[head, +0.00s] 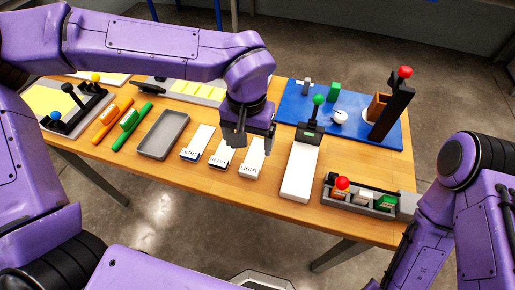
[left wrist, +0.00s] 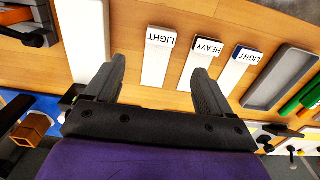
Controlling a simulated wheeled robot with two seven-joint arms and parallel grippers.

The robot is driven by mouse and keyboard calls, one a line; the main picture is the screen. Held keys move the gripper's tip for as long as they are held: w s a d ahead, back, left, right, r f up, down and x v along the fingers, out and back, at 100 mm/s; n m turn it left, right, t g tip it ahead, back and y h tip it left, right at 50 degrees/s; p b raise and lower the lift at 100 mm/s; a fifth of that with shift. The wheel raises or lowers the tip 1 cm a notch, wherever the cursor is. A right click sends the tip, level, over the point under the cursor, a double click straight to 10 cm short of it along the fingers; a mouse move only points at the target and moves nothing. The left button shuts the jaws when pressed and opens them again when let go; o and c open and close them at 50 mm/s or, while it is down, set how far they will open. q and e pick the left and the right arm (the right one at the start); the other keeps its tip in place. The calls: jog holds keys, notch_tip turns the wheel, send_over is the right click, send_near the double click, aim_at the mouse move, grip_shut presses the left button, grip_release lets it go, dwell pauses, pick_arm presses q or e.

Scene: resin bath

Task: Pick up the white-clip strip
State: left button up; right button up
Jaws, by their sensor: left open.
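Three white strips lie side by side on the wooden table. The right one in the head view, a strip labelled LIGHT (head: 256,155), appears to be the white-clip strip; in the left wrist view it is the left one (left wrist: 156,62), its end plain white. The middle strip, labelled HEAVY (head: 221,155), and the other LIGHT strip (head: 198,142) show dark clips at their ends in the left wrist view. My left gripper (head: 241,138) is open and empty above the right and middle strips. Its fingers (left wrist: 158,80) show apart in the left wrist view. My right gripper is not in view.
A grey tray (head: 143,152) and green and orange tools lie left of the strips. A long white block (head: 298,178) with a green-knobbed lever stands to the right.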

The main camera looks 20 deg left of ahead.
aim_at(249, 169)
pick_arm(q)
jog(key=f, duration=1)
jog(key=shift+s, duration=0.35)
jog(key=c, duration=1.1)
